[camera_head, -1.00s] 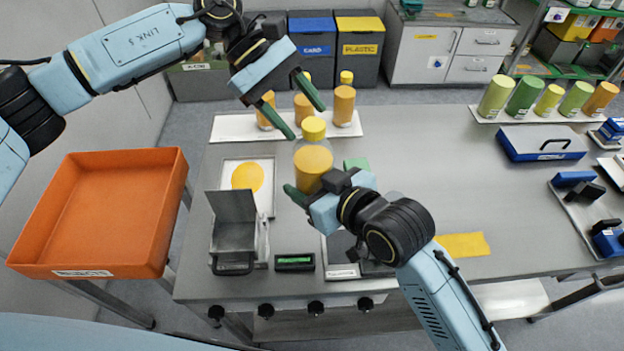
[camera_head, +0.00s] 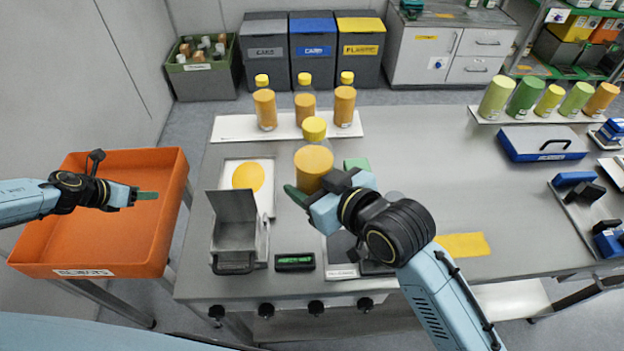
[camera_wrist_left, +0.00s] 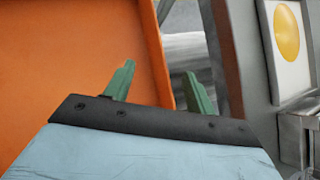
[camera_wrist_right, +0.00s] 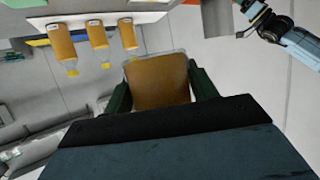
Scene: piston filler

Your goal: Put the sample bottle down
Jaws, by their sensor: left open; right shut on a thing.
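The sample bottle (camera_head: 313,165) is a clear bottle with orange-yellow contents and a yellow cap. My right gripper (camera_head: 318,192) is shut on it, and the bottle looks upright; whether its base touches anything I cannot tell. In the right wrist view the bottle (camera_wrist_right: 158,82) sits between both fingers (camera_wrist_right: 160,90). My left gripper (camera_head: 147,195) is over the orange tray (camera_head: 105,262), open and empty. The left wrist view shows its two green fingers (camera_wrist_left: 157,85) apart with nothing between them. Several similar bottles (camera_head: 305,105) stand on a white strip behind.
A white card with a yellow disc (camera_head: 248,177) lies left of the held bottle. A grey metal box with a raised lid (camera_head: 235,215) and a small green-display unit (camera_head: 295,262) stand near the front edge. The table's middle right (camera_head: 440,170) is clear.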

